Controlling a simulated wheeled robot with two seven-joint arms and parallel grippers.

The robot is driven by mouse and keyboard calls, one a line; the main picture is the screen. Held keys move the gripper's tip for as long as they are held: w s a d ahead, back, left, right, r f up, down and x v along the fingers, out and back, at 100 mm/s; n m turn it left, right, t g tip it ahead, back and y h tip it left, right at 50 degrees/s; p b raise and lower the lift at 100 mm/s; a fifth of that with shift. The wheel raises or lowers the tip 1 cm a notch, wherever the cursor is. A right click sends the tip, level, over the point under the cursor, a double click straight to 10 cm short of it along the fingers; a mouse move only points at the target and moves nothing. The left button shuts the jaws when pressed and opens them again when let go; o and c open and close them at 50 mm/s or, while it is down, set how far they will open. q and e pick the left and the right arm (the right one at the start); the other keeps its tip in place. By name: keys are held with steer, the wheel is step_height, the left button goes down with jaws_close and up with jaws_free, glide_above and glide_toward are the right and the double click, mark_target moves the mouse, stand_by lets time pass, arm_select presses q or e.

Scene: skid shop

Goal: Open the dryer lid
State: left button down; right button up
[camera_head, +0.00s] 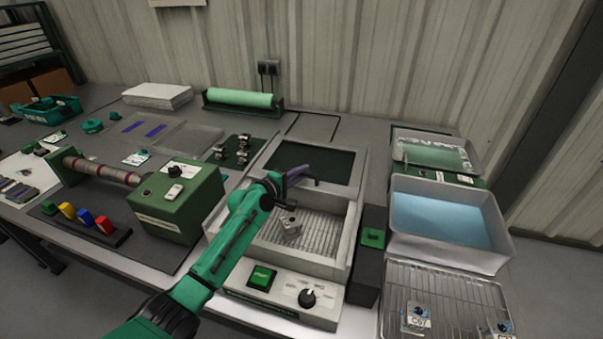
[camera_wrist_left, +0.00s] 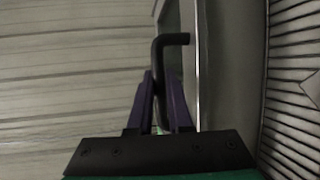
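The dryer (camera_head: 340,265) is a pale grey box with a green button and a black knob on its front. Its ribbed chamber (camera_head: 318,232) shows uncovered, with a small grey metal part (camera_head: 289,222) inside. The lid (camera_head: 357,165), a pale frame with a dark window, lies back behind the chamber. My left gripper (camera_head: 298,176) is at the lid's near edge. In the left wrist view its purple fingers (camera_wrist_left: 160,85) close on both sides of the bent black handle (camera_wrist_left: 172,39). My right gripper is not in view.
A blue-filled tray (camera_head: 440,218), another tray (camera_head: 430,152) and a wire rack (camera_head: 445,285) stand right of the dryer. A green machine with a roller (camera_head: 175,205) stands left. A green roll (camera_head: 240,98) lies at the back near the wall.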

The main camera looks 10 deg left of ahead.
arm_select(q)
steer(key=c, duration=1.1)
jaws_free()
steer(key=shift+s+a, duration=0.1)
steer(key=shift+s+a, duration=0.1)
steer(key=shift+s, duration=0.2)
steer(key=v, duration=1.3)
steer(key=shift+s+a+r, duration=0.1)
steer(key=shift+s+a, duration=0.05)
steer(key=shift+s, duration=0.15)
